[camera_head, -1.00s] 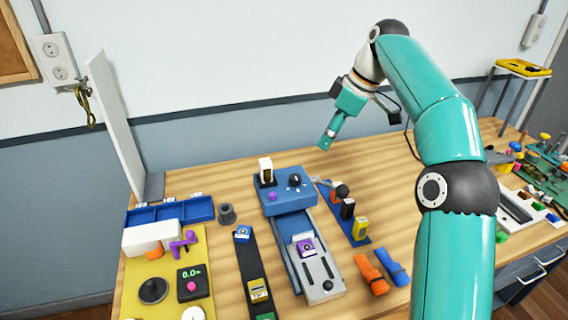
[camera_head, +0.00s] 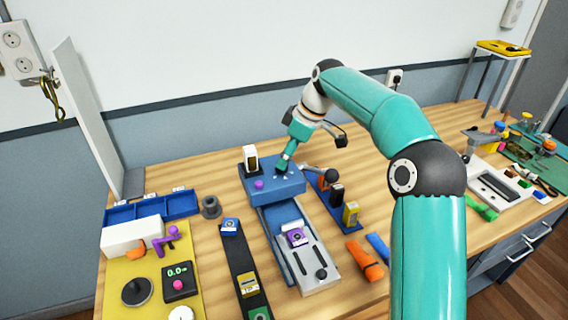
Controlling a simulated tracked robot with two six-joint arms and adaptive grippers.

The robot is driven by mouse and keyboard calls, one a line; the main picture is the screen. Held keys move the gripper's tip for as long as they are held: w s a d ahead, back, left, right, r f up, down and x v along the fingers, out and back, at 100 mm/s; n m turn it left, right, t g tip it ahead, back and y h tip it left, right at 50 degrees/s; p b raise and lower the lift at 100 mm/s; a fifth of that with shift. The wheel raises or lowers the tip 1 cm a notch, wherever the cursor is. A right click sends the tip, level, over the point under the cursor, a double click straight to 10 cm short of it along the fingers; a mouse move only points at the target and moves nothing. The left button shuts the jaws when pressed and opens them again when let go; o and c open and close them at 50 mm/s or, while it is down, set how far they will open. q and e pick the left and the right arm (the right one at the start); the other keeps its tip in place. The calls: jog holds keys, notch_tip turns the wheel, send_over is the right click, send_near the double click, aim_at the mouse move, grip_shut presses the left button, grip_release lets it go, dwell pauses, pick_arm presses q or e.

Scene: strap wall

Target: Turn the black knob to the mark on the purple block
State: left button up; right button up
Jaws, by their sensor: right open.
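The blue box (camera_head: 290,192) stands mid-table with a purple button (camera_head: 259,184) on its top. The black knob (camera_head: 280,171) is on the box top, mostly hidden by my right gripper; small white marks show beside it. My right gripper (camera_head: 283,166) points down at the knob, its tips at or just above it; I cannot tell whether they touch. It is open. A purple block (camera_head: 296,238) with a pale, dark-centred face sits on the grey slide (camera_head: 309,262) in front of the box; its mark is too small to read. My left gripper is not in view.
A white-and-black block (camera_head: 251,158) stands at the box's back left. A lever with a dark ball (camera_head: 331,176) and a blue strip with blocks (camera_head: 336,197) lie right. A black strip (camera_head: 239,262) lies left.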

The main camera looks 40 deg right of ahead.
jog(key=shift+x, duration=1.45)
jog(key=shift+c, duration=0.2)
grip_shut()
